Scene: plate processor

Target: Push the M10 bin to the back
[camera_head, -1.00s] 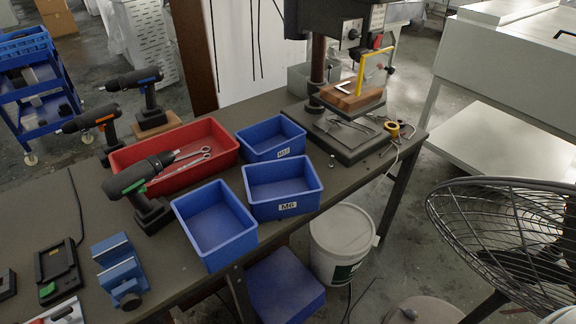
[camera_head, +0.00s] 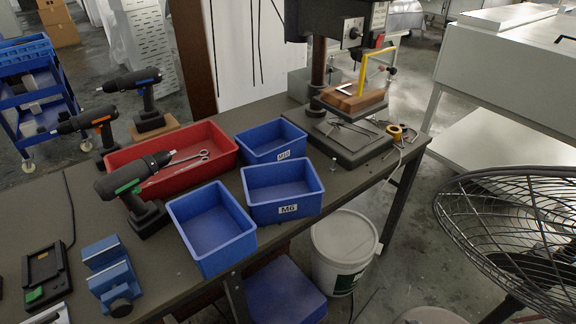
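The M10 bin (camera_head: 271,140) is a small blue open bin with a white label on its front wall. It stands on the dark workbench (camera_head: 330,190), right of the red tray and behind the blue M6 bin (camera_head: 281,191). The M10 bin looks empty, and the M6 bin hides part of its lower front. Neither of my grippers shows in the head view.
A third blue bin (camera_head: 212,228) stands front left of the M6 bin. A red tray (camera_head: 205,139) holds a wrench. A drill press (camera_head: 345,135) stands right of the M10 bin. Several drills and a blue vise (camera_head: 110,275) are at left. A fan (camera_head: 515,235) stands at right.

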